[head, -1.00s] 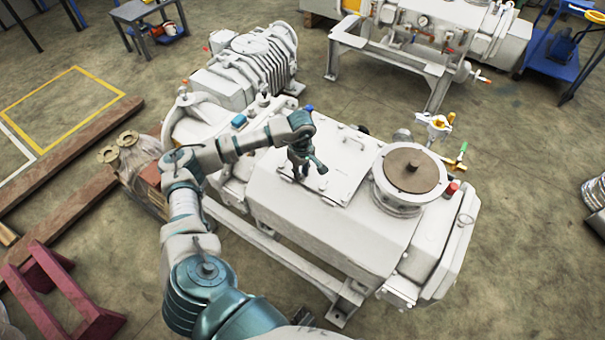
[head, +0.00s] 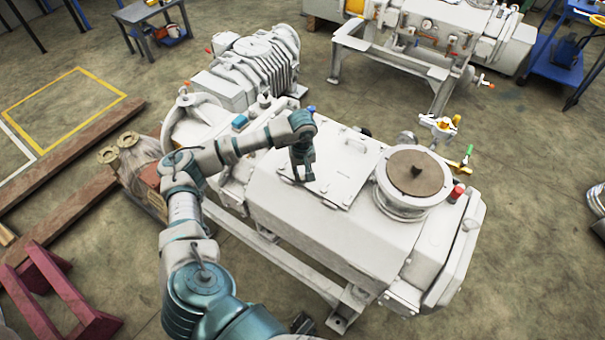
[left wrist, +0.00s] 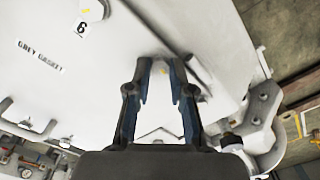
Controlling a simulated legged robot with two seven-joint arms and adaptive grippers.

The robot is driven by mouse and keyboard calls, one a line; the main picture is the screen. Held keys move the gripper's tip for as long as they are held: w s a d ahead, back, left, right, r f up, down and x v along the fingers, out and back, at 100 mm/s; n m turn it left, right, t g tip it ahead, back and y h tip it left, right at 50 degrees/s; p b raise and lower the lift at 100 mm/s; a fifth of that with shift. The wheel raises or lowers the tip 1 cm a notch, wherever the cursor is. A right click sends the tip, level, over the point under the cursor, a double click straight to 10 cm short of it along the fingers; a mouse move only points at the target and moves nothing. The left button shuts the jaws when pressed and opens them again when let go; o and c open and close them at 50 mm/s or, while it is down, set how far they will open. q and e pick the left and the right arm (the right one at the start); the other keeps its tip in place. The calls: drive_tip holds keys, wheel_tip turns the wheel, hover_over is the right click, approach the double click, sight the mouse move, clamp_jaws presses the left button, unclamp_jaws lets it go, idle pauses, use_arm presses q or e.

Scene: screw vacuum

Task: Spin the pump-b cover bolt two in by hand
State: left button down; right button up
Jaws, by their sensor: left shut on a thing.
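The pump's flat cover plate (head: 345,172) lies on top of the large white pump housing (head: 300,228) in the head view. My left gripper (head: 298,180) points down at the plate's left edge. My right gripper is not in view.
A round port with a brown disc (head: 414,172) stands right of the cover. A ribbed blower (head: 252,70) sits behind. Wooden beams (head: 60,150) lie on the floor at left.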

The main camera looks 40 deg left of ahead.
sight(302, 177)
use_arm(q)
drive_tip(key=shift+w+a+r, duration=0.15)
drive_tip(key=c, duration=1.2)
unclamp_jaws()
drive_tip(key=shift+o, duration=0.9)
drive_tip(key=shift+f, duration=0.2)
drive_tip(key=shift+r, duration=0.3)
wheel_tip(302, 177, up, 11)
drive_tip(key=shift+r, duration=0.15)
drive_tip(key=shift+a, duration=0.1)
